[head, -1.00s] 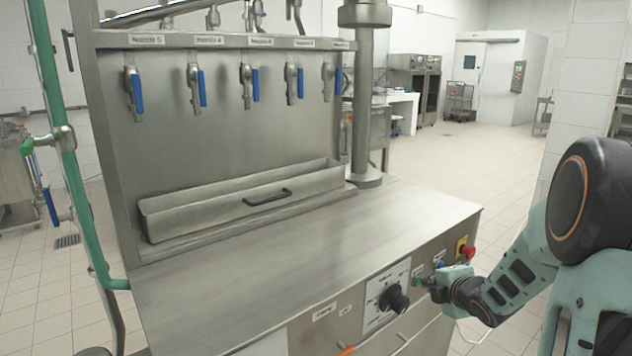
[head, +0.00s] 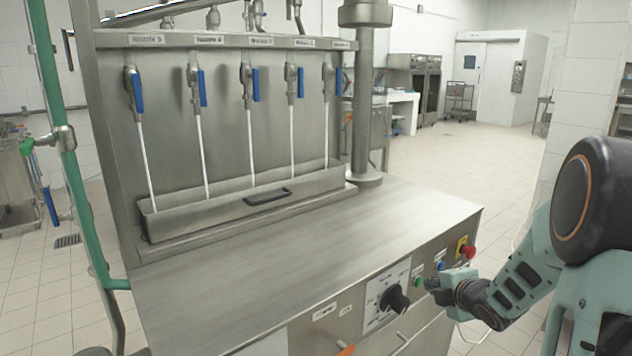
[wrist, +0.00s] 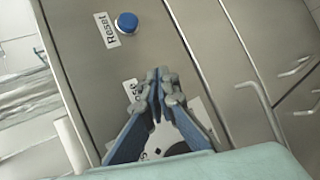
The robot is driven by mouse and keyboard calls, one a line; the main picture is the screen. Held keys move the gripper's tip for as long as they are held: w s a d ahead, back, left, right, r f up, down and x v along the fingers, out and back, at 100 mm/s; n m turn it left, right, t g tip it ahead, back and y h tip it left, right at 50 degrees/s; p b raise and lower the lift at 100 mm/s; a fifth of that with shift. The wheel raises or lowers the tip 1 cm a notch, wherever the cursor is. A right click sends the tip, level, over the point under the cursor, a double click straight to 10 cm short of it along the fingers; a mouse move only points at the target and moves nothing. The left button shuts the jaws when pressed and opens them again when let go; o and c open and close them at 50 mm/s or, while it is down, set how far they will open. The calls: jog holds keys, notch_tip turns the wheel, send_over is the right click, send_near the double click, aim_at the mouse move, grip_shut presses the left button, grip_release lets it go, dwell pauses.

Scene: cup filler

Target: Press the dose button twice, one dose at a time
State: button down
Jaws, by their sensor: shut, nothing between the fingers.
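The green dose button (head: 419,283) is on the front panel of the steel machine, just left of my gripper (head: 434,284) in the head view. The fingertips are close to it; I cannot tell if they touch. In the wrist view my gripper (wrist: 160,76) is shut and empty, beside the partly covered dose label (wrist: 131,92); its fingers hide the dose button there. White streams (head: 250,145) run from the row of nozzles with blue handles (head: 201,88) into the steel trough (head: 170,222).
The blue reset button (head: 441,266) sits right of the dose button and shows in the wrist view (wrist: 127,22). A red stop button (head: 469,252) is further right, a black knob (head: 397,299) to the left. The steel worktop (head: 300,260) is clear.

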jog(key=shift+s+d+p, duration=0.25)
jog(key=shift+s+d, duration=0.7)
jog(key=shift+s, duration=0.25)
jog(key=shift+s+d+p, duration=0.2)
jog(key=shift+s+d, duration=0.7)
jog(key=shift+s, duration=0.25)
